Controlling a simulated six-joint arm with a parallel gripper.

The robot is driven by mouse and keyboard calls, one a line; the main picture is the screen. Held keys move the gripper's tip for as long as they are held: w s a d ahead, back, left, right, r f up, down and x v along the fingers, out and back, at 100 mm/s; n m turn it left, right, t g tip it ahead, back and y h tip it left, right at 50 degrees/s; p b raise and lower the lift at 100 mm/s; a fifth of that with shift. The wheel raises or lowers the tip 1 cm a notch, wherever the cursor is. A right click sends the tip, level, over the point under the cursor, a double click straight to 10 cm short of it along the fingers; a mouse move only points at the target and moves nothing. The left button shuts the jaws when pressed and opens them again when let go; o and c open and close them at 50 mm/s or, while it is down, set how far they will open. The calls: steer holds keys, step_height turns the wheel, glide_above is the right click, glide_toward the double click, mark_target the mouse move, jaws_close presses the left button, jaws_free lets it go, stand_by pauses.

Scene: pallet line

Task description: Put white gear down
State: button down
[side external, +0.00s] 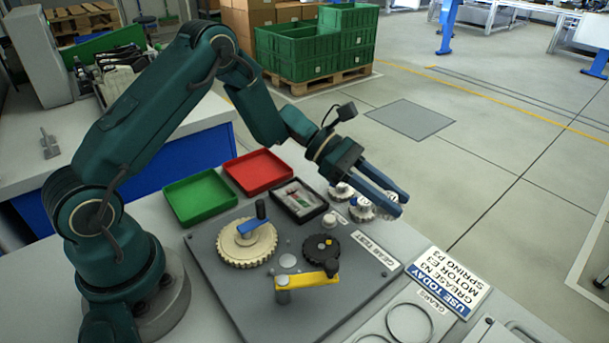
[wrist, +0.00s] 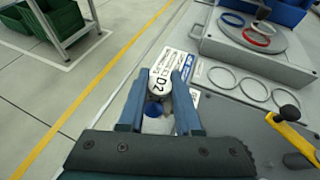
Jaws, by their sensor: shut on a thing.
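My gripper (side external: 402,204) reaches out past the far edge of the grey plate, tilted downward. A third white gear (side external: 340,192) stands further left. I cannot tell whether the held gear touches the surface beneath.
The grey plate (side external: 225,295) holds a large cream gear (side external: 240,254) with a blue crank and a dark gear (side external: 314,246) beside a yellow arm (side external: 305,282). Green (side external: 200,212), red (side external: 246,186) and black (side external: 321,209) trays stand behind. A text card (side external: 452,281) lies right.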

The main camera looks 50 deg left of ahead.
mark_target(399, 245)
steer(key=x, duration=0.4)
steer(key=shift+s+d+f, duration=0.2)
steer(key=shift+s+f, duration=0.15)
steer(key=shift+f, duration=1.8)
steer(key=shift+f, duration=0.1)
steer(key=shift+f, duration=0.15)
steer(key=c, duration=0.6)
jaws_free()
steer(key=shift+a, duration=0.1)
